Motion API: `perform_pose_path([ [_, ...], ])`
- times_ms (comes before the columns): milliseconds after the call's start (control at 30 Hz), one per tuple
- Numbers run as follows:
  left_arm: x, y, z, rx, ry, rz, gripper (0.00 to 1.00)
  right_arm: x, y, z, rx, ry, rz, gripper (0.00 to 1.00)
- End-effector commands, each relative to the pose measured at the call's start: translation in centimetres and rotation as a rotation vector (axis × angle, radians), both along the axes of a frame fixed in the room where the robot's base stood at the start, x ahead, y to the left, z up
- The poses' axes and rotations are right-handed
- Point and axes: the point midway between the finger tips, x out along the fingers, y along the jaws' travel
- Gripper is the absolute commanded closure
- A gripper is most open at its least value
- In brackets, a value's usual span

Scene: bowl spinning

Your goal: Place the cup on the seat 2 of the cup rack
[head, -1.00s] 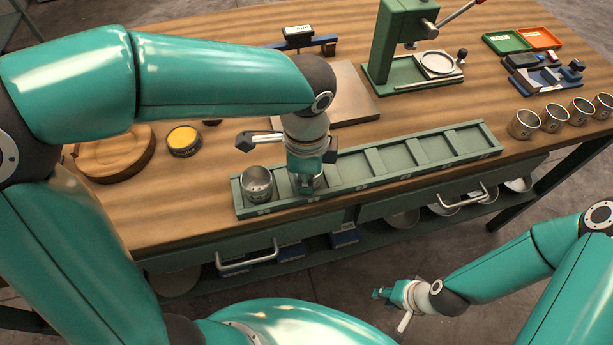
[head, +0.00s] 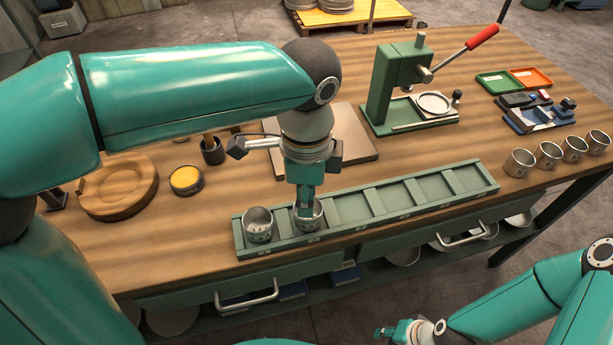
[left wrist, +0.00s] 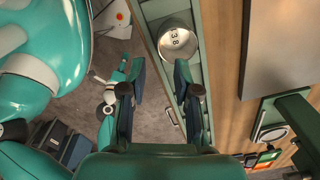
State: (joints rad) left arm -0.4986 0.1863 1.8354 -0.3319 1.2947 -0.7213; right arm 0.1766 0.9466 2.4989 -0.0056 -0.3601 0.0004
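The green cup rack (head: 350,208) lies along the table's front edge. One metal cup (head: 258,225) stands upright in its leftmost seat. A second metal cup (head: 316,217) stands upright in the seat beside it. My left gripper (head: 305,205) points down at this second cup, with a finger partly hiding it. In the left wrist view the two fingers (left wrist: 160,75) are apart with nothing gripped between them; a cup (left wrist: 177,40) with a printed number shows ahead, but I cannot tell which. My right gripper (head: 392,331) is low, off the table and partly cut off, with its fingers apart.
Several metal cups (head: 548,155) stand at the right edge. A green press (head: 408,85) with a red handle stands behind the rack. A flat plate (head: 350,140), a yellow tin (head: 186,180) and a wooden dish (head: 118,187) lie behind and left. The rack's right-hand seats are empty.

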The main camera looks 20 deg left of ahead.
Motion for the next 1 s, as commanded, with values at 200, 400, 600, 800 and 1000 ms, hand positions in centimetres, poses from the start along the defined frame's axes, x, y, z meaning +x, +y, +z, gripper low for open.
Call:
perform_pose_path([
  [200, 0.0, 0.0, 3.1, -0.001, -0.002, -0.001, 0.69, 0.0, 0.0, 0.4, 0.0, 0.0, 0.0, 0.69],
  [400, -0.1, 0.0, 3.7, 0.0, 0.0, 0.0, 0.69, 0.0, 0.0, 0.5, 0.0, 0.0, 0.0, 0.69],
  [600, -0.1, 0.0, 3.6, 0.0, 0.0, 0.0, 0.69, 0.0, 0.0, 0.5, 0.0, 0.0, 0.0, 0.69],
  [800, -0.1, 0.0, 3.6, 0.0, 0.0, 0.0, 0.69, 0.0, 0.0, 0.5, 0.0, 0.0, 0.0, 0.69],
  [1000, -0.1, 0.0, 5.7, 0.0, 0.0, 0.0, 0.69, 0.0, 0.0, 2.6, 0.0, 0.0, 0.0, 0.69],
])
